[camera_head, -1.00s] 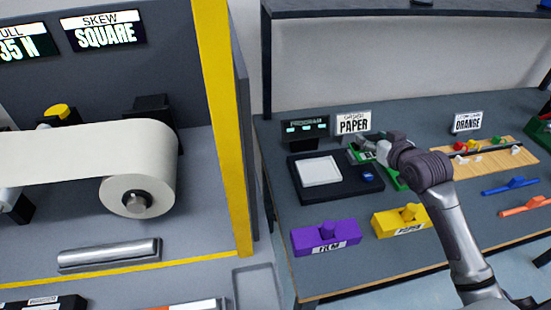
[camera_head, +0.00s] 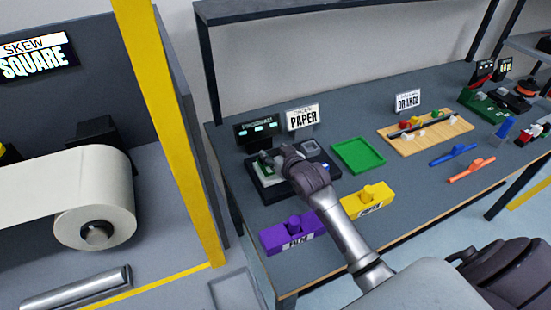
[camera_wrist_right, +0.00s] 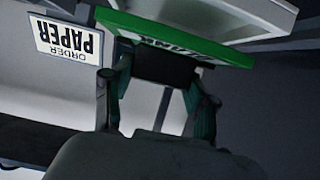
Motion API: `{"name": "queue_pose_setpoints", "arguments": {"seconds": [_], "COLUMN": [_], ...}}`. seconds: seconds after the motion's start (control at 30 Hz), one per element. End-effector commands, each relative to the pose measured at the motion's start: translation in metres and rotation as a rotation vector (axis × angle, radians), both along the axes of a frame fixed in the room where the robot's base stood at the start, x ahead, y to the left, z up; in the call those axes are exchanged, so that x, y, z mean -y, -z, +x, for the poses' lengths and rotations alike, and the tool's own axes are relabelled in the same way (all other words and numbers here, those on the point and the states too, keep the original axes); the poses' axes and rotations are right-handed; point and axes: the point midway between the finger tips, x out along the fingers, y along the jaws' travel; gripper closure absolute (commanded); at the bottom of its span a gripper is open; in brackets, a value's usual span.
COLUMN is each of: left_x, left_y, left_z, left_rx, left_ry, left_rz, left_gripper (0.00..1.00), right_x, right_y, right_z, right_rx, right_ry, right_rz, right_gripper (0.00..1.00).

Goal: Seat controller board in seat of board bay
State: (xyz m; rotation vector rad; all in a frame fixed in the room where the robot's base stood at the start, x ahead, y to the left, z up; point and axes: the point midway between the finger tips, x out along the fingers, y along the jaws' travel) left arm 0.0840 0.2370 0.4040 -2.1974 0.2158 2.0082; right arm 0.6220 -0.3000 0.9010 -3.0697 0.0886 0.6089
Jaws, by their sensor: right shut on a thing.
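My right gripper (camera_head: 270,158) is shut on the controller board (camera_wrist_right: 175,38), a green board with white lettering and a dark grip block. In the wrist view the gripper's fingers are on either side of that block. In the head view my gripper and wrist hide most of the board. The board bay (camera_head: 277,196) is a black base with a pale square seat (camera_head: 262,178). The gripper is over this seat; I cannot tell whether the board touches it. My left gripper is not in view.
An empty green tray (camera_head: 359,155) lies right of the bay. A purple block (camera_head: 290,236) and a yellow block (camera_head: 369,200) stand in front. A PROGRAM display (camera_head: 257,130) and a PAPER sign (camera_head: 303,118) stand behind. A wooden board with coloured pieces (camera_head: 440,129) is farther right.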

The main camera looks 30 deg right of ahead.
Motion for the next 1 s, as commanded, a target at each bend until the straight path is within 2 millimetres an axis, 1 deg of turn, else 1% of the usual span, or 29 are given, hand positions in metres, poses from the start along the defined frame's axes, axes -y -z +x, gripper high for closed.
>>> {"name": "queue_pose_setpoints", "arguments": {"seconds": [0.03, 0.1, 0.2, 0.47, 0.57, 0.6, 0.67, 0.7, 0.73, 1.0], "left_x": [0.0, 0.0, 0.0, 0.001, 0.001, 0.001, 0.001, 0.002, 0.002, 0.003], "left_y": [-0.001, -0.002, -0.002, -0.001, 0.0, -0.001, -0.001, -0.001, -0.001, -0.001], "left_z": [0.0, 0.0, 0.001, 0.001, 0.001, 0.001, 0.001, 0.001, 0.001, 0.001], "left_rx": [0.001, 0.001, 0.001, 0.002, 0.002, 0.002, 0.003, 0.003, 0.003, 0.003], "left_ry": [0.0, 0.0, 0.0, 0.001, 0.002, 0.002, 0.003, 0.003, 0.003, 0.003], "left_rz": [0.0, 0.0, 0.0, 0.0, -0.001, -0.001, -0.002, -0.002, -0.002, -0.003], "left_gripper": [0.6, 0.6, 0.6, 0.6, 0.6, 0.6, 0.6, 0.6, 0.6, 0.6], "right_x": [0.0, 0.0, 0.0, 0.0, 0.0, 0.0, 0.0, 0.0, 0.0, 0.0], "right_y": [0.01, 0.019, 0.025, 0.026, 0.029, 0.029, 0.028, 0.028, 0.028, 0.028], "right_z": [-0.001, -0.001, -0.001, -0.001, -0.001, -0.001, -0.001, -0.001, -0.001, -0.001], "right_rx": [-0.006, -0.004, -0.001, 0.0, 0.0, -0.001, -0.001, -0.001, -0.001, -0.001], "right_ry": [0.0, 0.0, 0.0, 0.0, 0.0, 0.0, 0.0, 0.0, 0.0, 0.0], "right_rz": [0.0, 0.0, 0.0, 0.0, 0.0, 0.0, 0.0, 0.0, 0.0, 0.0], "right_gripper": [0.8, 0.8, 0.8, 0.8, 0.8, 0.37, 0.27, 0.21, 0.17, 0.17]}}
